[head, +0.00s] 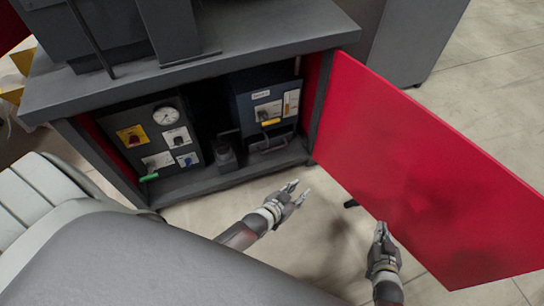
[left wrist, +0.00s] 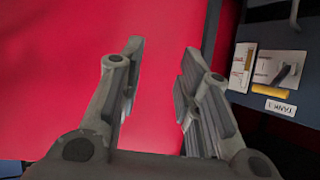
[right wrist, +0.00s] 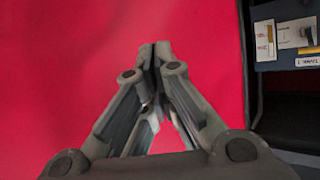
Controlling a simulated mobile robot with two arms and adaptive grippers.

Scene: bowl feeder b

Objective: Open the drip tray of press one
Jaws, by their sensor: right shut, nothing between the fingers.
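A dark press stand (head: 240,60) has its lower cabinet open, with the red door (head: 420,170) swung out to the right. No part is clearly recognisable as a drip tray. A dark curved handle-like part (head: 270,144) sits low on the front of the right box (head: 265,105) inside. My left gripper (head: 298,192) is open and empty in front of the cabinet, apart from the door. Its spread fingers also show in the left wrist view (left wrist: 163,70). My right gripper (head: 381,232) is shut and empty near the door's lower edge; its fingers meet in the right wrist view (right wrist: 154,52).
A control panel (head: 152,138) with a gauge and switches fills the cabinet's left side, with a green-handled part (head: 149,177) below. A dark bottle-like object (head: 225,157) stands between the boxes. The tiled floor (head: 310,240) before the cabinet is clear.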

